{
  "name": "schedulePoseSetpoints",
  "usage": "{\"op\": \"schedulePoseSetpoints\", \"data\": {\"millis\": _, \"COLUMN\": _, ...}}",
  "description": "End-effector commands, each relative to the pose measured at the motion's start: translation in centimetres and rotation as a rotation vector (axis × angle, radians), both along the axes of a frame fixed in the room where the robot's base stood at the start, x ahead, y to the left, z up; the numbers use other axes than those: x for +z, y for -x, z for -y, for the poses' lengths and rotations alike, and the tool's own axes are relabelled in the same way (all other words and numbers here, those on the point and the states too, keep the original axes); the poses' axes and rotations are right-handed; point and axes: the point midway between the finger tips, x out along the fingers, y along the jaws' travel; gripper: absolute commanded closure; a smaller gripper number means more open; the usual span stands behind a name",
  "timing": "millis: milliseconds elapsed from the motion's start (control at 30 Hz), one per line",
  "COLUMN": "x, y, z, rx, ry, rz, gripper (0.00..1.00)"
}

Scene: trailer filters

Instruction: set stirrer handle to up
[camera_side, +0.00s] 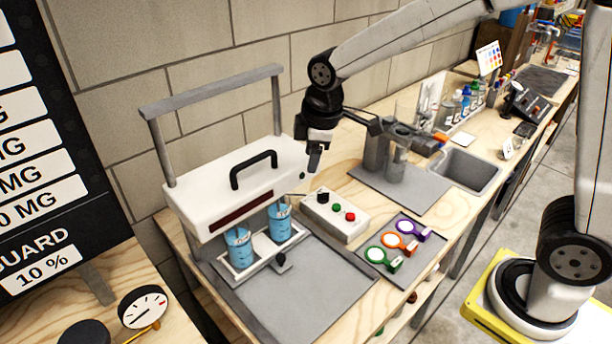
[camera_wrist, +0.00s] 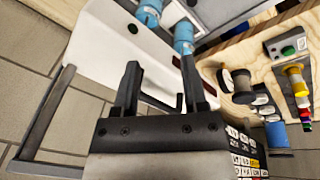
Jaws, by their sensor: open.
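The stirrer is a white head (camera_side: 215,200) with a black, arch-shaped handle (camera_side: 253,169) on it. The head sits low between the posts of a grey upright frame (camera_side: 212,88), with a clear gap between it and the frame's top bar. Two blue beakers (camera_side: 280,224) stand just beneath it. My gripper (camera_side: 315,158) is open, to the right of the handle near the head's right end, apart from the handle. In the wrist view my open gripper (camera_wrist: 158,80) has the white head (camera_wrist: 95,50) behind its fingers. A dark bar, probably the handle, shows partly hidden between and beside the fingers.
A white button box (camera_side: 335,215) and a tray of coloured rings (camera_side: 405,250) lie right of the stirrer. A grey stand with a cylinder (camera_side: 395,165) and a sink (camera_side: 463,170) are farther right. A block wall stands close behind. The grey mat (camera_side: 310,285) in front is mostly clear.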

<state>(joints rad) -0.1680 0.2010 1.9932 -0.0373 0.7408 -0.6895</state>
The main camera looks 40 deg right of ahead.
Motion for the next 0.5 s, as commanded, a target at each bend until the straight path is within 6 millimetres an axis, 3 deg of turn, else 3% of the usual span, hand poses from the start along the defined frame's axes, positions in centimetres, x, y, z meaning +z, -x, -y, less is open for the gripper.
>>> {"op": "schedulePoseSetpoints", "data": {"millis": 200, "x": 3.4, "y": -3.8, "z": -3.5, "rx": 0.316, "ry": 0.068, "rz": 0.000, "gripper": 0.45}}
{"op": "schedulePoseSetpoints", "data": {"millis": 500, "x": 6.8, "y": -6.5, "z": -6.9, "rx": 0.624, "ry": 0.137, "rz": -0.007, "gripper": 0.45}}
